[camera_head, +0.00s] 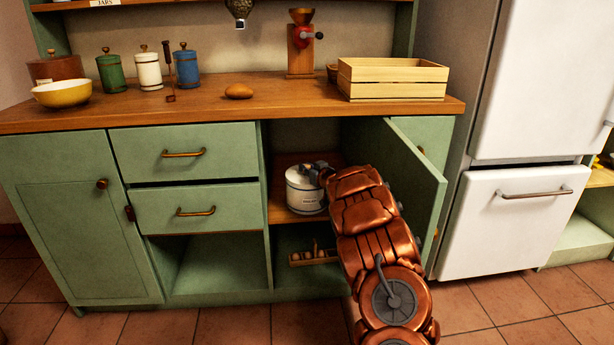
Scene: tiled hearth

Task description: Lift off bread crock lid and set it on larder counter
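A white crock with a dark label, taken as the bread crock (305,198), stands upright on a shelf inside the open green cupboard. Its pale lid (296,175) sits on top. My copper arm reaches into the cupboard from the lower right. My gripper (317,171) is at the top right of the crock, over the lid. The fingers are small and dark here, so I cannot tell whether they grip the lid's knob, which is hidden. The larder counter (220,104) is the wooden top above the cupboard.
A cupboard door (408,185) stands open to the right of my arm. On the counter are a yellow bowl (62,93), several canisters, a bread roll (239,91), a red-and-wood grinder (301,45) and a wooden crate (392,80).

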